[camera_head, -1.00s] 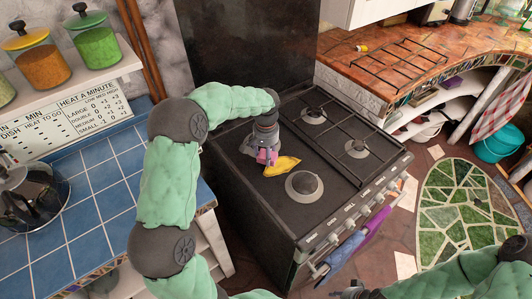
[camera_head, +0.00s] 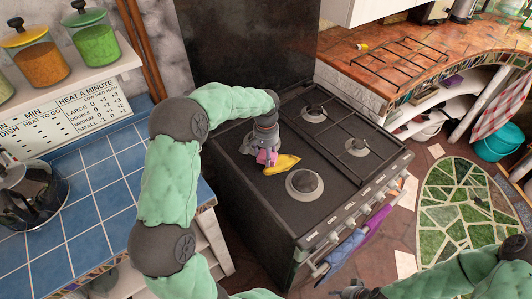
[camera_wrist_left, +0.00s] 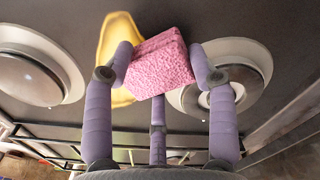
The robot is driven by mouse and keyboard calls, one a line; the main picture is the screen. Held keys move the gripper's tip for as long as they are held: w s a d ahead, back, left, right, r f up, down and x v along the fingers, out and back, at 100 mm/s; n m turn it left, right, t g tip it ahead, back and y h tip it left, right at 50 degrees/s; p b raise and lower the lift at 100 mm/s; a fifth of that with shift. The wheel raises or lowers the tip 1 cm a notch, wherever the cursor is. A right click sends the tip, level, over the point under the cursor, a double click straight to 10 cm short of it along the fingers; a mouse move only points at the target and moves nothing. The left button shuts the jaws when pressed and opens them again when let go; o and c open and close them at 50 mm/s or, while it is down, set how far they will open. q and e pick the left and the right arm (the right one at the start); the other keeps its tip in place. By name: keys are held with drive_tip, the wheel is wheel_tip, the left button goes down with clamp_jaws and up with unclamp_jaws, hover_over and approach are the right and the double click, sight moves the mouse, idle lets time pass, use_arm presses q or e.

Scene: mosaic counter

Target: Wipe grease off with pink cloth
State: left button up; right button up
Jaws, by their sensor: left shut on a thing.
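The pink cloth (camera_wrist_left: 160,64) looks like a thick, speckled pad in the left wrist view, and its pink edge shows in the head view (camera_head: 267,157). My left gripper (camera_head: 262,152) is shut on it, with lavender fingers on both sides of the cloth in the left wrist view (camera_wrist_left: 162,66). The yellow grease patch (camera_head: 284,164) lies on the dark stove top beside the cloth. It also shows in the left wrist view (camera_wrist_left: 115,45), partly covered by a finger and the cloth. Whether the cloth touches the stove is unclear. My right arm shows at the lower right; its fingers are not clear.
The stove (camera_head: 250,203) has a round burner (camera_head: 304,184) close to the grease and a black grate (camera_head: 340,140) on its right side. Blue and purple cloths (camera_head: 343,251) hang at its front. A blue tiled counter (camera_head: 102,205) is at left.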

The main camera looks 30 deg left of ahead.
use_arm(q)
drive_tip(key=shift+f, duration=0.45)
drive_tip(key=shift+d, duration=0.1)
